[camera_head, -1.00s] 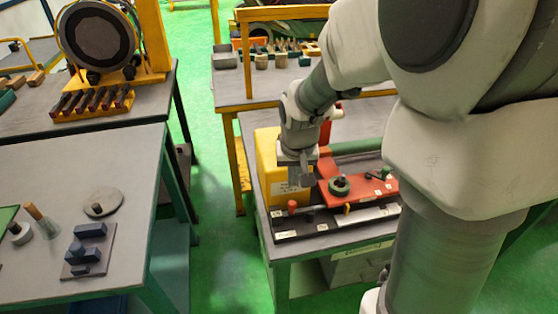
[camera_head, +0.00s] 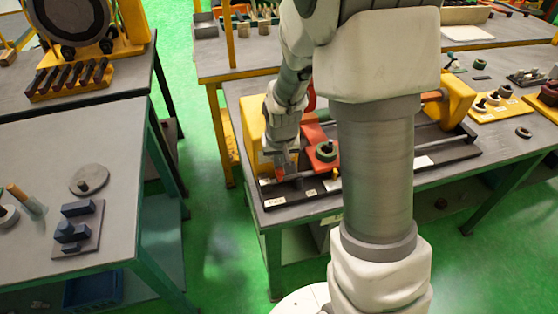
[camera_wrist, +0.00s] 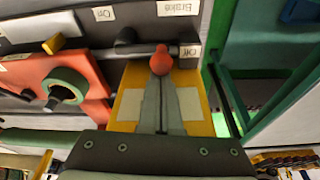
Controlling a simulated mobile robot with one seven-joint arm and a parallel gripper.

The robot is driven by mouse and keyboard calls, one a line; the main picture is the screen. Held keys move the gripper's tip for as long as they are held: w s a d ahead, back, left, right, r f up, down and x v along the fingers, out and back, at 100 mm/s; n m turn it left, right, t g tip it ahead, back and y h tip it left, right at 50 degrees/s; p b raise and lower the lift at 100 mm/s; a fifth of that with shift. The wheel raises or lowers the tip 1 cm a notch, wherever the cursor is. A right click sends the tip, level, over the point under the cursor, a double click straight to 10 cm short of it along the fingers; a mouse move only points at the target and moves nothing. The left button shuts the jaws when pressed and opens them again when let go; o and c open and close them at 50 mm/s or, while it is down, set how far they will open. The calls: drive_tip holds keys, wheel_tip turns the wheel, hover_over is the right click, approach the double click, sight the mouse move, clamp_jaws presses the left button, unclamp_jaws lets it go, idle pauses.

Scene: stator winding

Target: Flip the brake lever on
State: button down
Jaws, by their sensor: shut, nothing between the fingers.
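The brake lever's red knob (camera_wrist: 161,60) shows in the wrist view on a dark bar, between the "On" label (camera_wrist: 103,14) and the "Off" label (camera_wrist: 189,52). It looks nearer "Off". A "Brake" label (camera_wrist: 179,7) is beside it. My gripper (camera_wrist: 161,84) is shut and empty, its fingertips right at the knob; I cannot tell whether they touch it. In the head view, my gripper (camera_head: 281,163) is over the left end of the dark base, and the knob (camera_head: 281,174) shows just below the fingertips.
A red plate (camera_wrist: 75,85) with a green ring (camera_wrist: 66,88) lies beside the lever. A yellow block (camera_head: 253,125) stands close by the gripper. My arm hides part of the winding bench (camera_head: 300,215). A green floor gap separates it from the grey table (camera_head: 120,170) at left.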

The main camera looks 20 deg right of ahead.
sight(282, 174)
idle(0.3)
drive_tip(key=s+n, duration=0.1)
drive_tip(key=n+y, duration=0.1)
drive_tip(key=n, duration=0.1)
drive_tip(key=shift+s, duration=0.35)
drive_tip(key=n, duration=0.1)
drive_tip(key=s+n+p, duration=0.1)
drive_tip(key=n+y, duration=0.1)
drive_tip(key=n, duration=0.1)
drive_tip(key=shift+s+r, duration=0.15)
drive_tip(key=shift+s, duration=0.15)
drive_tip(key=s+n+p, duration=0.1)
drive_tip(key=n+p, duration=0.1)
drive_tip(key=d+n+g+y+p, duration=0.1)
drive_tip(key=n+p, duration=0.1)
drive_tip(key=shift+s, duration=0.4)
drive_tip(key=shift+s+d+n+g+p, duration=0.2)
drive_tip(key=shift+s+n+p, duration=0.05)
drive_tip(key=shift+n+p, duration=0.55)
drive_tip(key=shift+s+d+n+g+p, duration=0.2)
drive_tip(key=shift+n+p, duration=0.4)
drive_tip(key=shift+n, duration=0.3)
drive_tip(key=shift+f, duration=0.2)
